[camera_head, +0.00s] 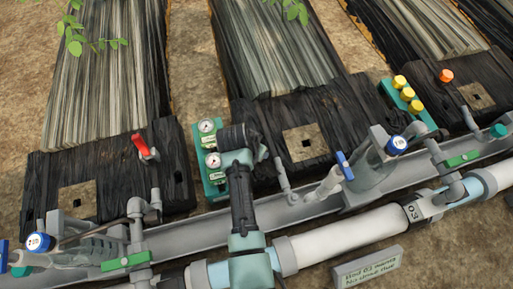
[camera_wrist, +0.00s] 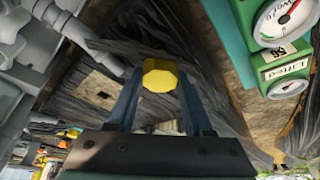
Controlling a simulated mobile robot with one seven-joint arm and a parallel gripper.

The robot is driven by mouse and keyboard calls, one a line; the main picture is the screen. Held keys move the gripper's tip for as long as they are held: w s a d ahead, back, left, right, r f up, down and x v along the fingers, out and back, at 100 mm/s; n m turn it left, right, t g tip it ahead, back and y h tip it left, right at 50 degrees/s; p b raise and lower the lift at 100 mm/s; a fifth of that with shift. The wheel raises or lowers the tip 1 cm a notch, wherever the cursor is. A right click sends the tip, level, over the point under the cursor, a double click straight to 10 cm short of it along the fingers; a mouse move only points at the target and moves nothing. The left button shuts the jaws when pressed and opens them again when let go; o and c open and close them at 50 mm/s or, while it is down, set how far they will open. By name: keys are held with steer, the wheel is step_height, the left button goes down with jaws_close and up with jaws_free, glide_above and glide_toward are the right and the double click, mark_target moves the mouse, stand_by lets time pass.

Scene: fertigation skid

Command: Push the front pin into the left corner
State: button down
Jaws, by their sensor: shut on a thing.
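My gripper (camera_wrist: 160,88) is shut on a yellow pin (camera_wrist: 160,74); its faceted yellow head shows between the two dark fingers in the wrist view. In the head view my arm stands in front of the green gauge panel (camera_head: 217,178), and the fingers and held pin are hidden. A light square plate with a dark square hole (camera_head: 305,142) lies on the black slab, right of my wrist. A similar plate (camera_wrist: 95,85) shows left of the held pin in the wrist view, apart from it. Another holed plate (camera_head: 77,200) is at the left.
A green rack (camera_head: 391,91) holds yellow pins (camera_head: 407,94). An orange knob (camera_head: 446,75) and a red handle (camera_head: 140,145) stand on other slabs. Grey pipes with blue-capped fittings (camera_head: 396,145) cross the front. Two gauges (camera_wrist: 282,20) are close at the right in the wrist view.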

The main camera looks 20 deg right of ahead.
steer(key=shift+f, duration=0.25)
steer(key=shift+f+b, duration=0.35)
steer(key=shift+f, duration=0.05)
steer(key=shift+c, duration=1.1)
jaws_free()
step_height(320, 180, up, 8)
steer(key=p, duration=0.8)
steer(key=shift+p, duration=0.3)
steer(key=shift+r, duration=0.1)
